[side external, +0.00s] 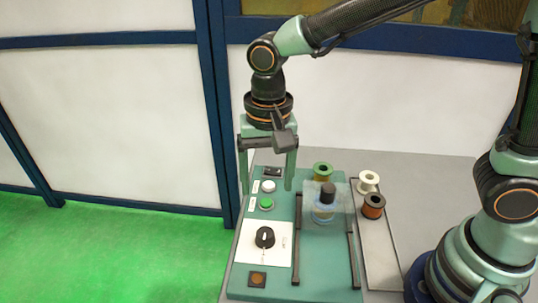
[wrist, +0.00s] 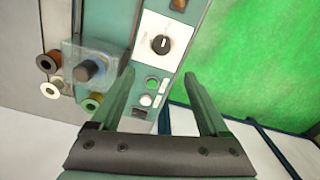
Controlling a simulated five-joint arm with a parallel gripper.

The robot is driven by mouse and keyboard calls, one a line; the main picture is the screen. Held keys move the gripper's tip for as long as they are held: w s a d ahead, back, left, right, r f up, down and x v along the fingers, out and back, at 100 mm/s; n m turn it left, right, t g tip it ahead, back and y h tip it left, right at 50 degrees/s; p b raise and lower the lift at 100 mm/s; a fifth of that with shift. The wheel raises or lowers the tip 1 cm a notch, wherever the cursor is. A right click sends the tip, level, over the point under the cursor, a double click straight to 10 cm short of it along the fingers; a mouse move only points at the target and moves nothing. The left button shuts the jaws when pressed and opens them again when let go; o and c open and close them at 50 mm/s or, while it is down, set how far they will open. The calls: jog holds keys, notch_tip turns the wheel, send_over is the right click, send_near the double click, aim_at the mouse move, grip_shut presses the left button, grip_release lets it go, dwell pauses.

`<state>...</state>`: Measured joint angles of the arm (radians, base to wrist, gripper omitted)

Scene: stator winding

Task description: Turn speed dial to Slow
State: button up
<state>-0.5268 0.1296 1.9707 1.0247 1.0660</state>
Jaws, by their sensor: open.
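The speed dial is a black round knob (side external: 265,237) with a white pointer line, on a white plate (side external: 278,250) at the front left of the teal panel. It also shows in the wrist view (wrist: 161,44), up ahead of the fingers. The printing around it is too small to read. My gripper (side external: 267,190) is open and empty, its two green fingers pointing down above the back left part of the panel, behind the dial and apart from it. In the wrist view the open fingers (wrist: 160,82) spread on either side of the button area.
A green button (side external: 266,203), a white button (side external: 268,186) and a black switch (side external: 271,172) lie behind the dial, near my fingers. A winding unit under a clear cover (side external: 338,203) stands to the right, beside several wire spools (side external: 368,181). Dark rails (side external: 354,260) run along the panel.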

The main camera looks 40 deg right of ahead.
aim_at(265, 232)
jog(key=f, duration=1.2)
jog(key=shift+a+f, duration=0.3)
jog(key=shift+a, duration=0.05)
grip_shut()
